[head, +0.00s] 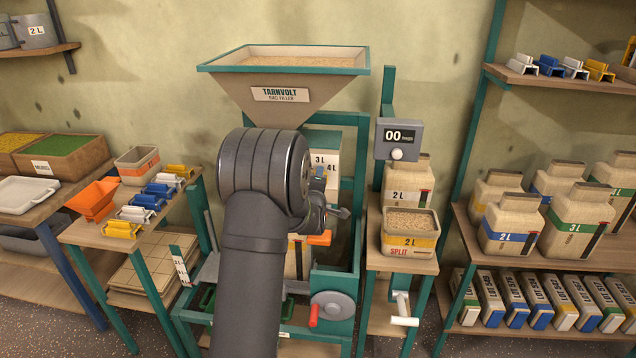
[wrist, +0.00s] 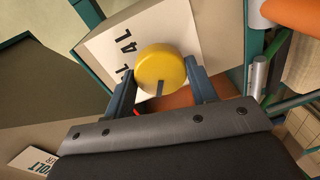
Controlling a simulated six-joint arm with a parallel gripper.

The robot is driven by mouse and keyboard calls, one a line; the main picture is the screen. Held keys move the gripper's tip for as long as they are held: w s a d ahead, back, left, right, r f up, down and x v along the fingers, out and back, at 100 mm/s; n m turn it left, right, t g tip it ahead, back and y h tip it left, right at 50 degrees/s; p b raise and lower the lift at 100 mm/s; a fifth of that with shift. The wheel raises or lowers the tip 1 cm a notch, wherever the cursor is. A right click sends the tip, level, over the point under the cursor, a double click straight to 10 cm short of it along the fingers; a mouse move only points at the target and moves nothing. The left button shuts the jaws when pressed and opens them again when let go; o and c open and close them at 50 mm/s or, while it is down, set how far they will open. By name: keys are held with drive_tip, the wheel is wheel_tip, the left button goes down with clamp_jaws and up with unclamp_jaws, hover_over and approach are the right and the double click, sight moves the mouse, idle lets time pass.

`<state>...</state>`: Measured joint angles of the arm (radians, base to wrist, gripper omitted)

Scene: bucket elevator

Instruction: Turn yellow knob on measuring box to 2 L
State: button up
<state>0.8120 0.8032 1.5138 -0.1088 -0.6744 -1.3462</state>
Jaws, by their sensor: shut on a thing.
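The yellow knob (wrist: 161,66) sits on the pale face of the measuring box (wrist: 98,48) in the wrist view. My gripper (wrist: 162,76) has one finger on each side of the knob and is shut on it. A dark mark on the knob points toward the bottom of the wrist picture. A "4 L" label reads rotated left of the knob, with another label partly hidden by a finger. In the head view the measuring box (head: 322,148) shows "3 L" and "4 L". My gripper (head: 318,190) and arm hide most of the knob and the lower box there.
A hopper of grain (head: 290,85) stands above the box in a green frame. A red-handled crank (head: 332,307) is below. A counter reading "00" (head: 398,138) and a grain-filled container (head: 410,232) stand at right. An orange part (wrist: 292,16) is near the gripper's right side.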

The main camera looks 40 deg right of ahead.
drive_tip(key=o, duration=1)
drive_tip(key=shift+c, duration=0.2)
drive_tip(key=v, duration=1.7)
drive_tip(key=shift+s, duration=0.2)
drive_tip(key=shift+r, duration=0.1)
drive_tip(key=x, duration=1.7)
drive_tip(key=shift+w, duration=0.25)
